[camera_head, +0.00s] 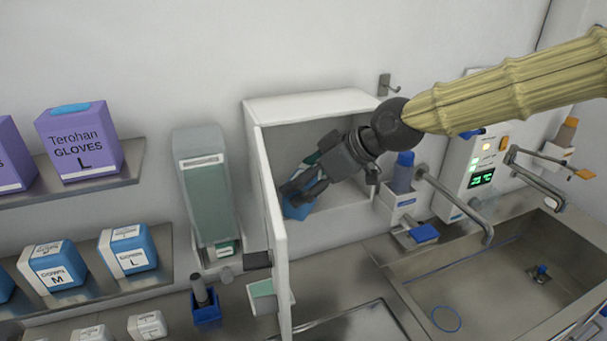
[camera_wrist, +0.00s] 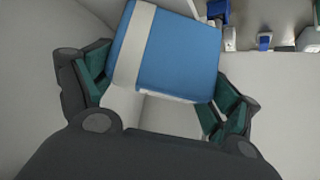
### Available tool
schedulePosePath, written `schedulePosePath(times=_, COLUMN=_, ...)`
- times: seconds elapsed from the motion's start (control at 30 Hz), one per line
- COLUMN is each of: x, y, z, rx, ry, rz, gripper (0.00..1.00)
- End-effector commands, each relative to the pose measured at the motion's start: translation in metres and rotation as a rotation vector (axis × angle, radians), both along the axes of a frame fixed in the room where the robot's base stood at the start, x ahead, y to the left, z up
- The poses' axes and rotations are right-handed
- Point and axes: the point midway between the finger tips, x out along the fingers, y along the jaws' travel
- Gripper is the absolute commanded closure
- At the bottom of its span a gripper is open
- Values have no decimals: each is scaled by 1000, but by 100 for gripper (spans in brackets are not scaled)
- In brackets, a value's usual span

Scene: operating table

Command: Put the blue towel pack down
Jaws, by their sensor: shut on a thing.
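The blue towel pack (camera_wrist: 178,55) is a blue block with a white band along one side. In the wrist view it sits between the two fingers of my gripper (camera_wrist: 160,90), which is shut on it. In the head view my gripper (camera_head: 300,188) reaches into an open white wall cabinet (camera_head: 310,105), and a small blue part of the pack (camera_head: 299,211) shows below the fingers. The fingers hide most of it there. I cannot tell whether the pack touches the cabinet floor.
The open cabinet door (camera_head: 272,230) stands to the left of my gripper. Shelves with blue gown packs (camera_head: 128,250) and a purple glove box (camera_head: 80,142) are on the left. A steel sink (camera_head: 490,280) with taps and a blue-capped bottle (camera_head: 403,172) are on the right.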

Motion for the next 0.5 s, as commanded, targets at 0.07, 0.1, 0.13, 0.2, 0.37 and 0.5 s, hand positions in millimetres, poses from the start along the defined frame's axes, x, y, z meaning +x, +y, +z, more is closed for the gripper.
schedulePosePath(times=0.07, x=0, y=0, z=-1, rx=1, ry=-1, rz=-1, gripper=42)
schedulePosePath(times=0.1, x=0, y=0, z=-1, rx=1, ry=-2, rz=0, gripper=42)
schedulePosePath(times=0.13, x=0, y=0, z=-1, rx=1, ry=-2, rz=0, gripper=42)
schedulePosePath(times=0.2, x=0, y=0, z=-1, rx=1, ry=-2, rz=0, gripper=42)
schedulePosePath(times=0.37, x=0, y=0, z=-4, rx=1, ry=-2, rz=0, gripper=42)
schedulePosePath(times=0.5, x=0, y=0, z=-4, rx=1, ry=-2, rz=0, gripper=0)
